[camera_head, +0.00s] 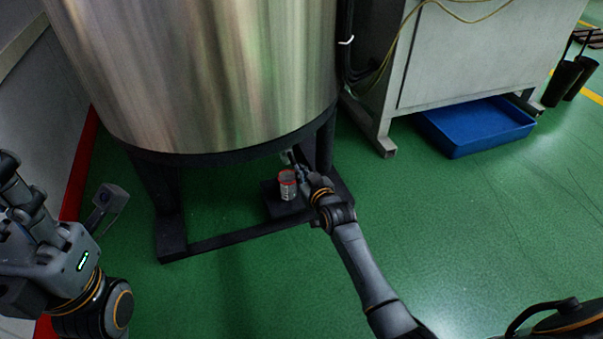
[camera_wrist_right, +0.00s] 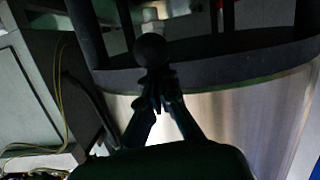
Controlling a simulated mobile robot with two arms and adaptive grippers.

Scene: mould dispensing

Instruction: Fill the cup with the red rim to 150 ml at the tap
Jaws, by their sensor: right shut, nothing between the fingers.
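The cup with the red rim (camera_head: 288,190) stands upright on a dark low platform (camera_head: 330,202) under the steel tank (camera_head: 200,70). The tap (camera_head: 286,157) shows as a small pale part above the cup, partly hidden. My right gripper (camera_head: 303,172) is at the tap, just right of and above the cup's rim. In the right wrist view my right gripper (camera_wrist_right: 158,100) is shut and empty, its tips close below a black ball knob (camera_wrist_right: 151,50). The fill level and the scale marks are too small to read. My left arm is at the left edge; its fingertips cannot be made out.
The tank's dark frame (camera_head: 215,243) has legs and a low bar around the platform. A grey cabinet (camera_head: 480,60) stands at the right with a blue tray (camera_head: 460,142) under it.

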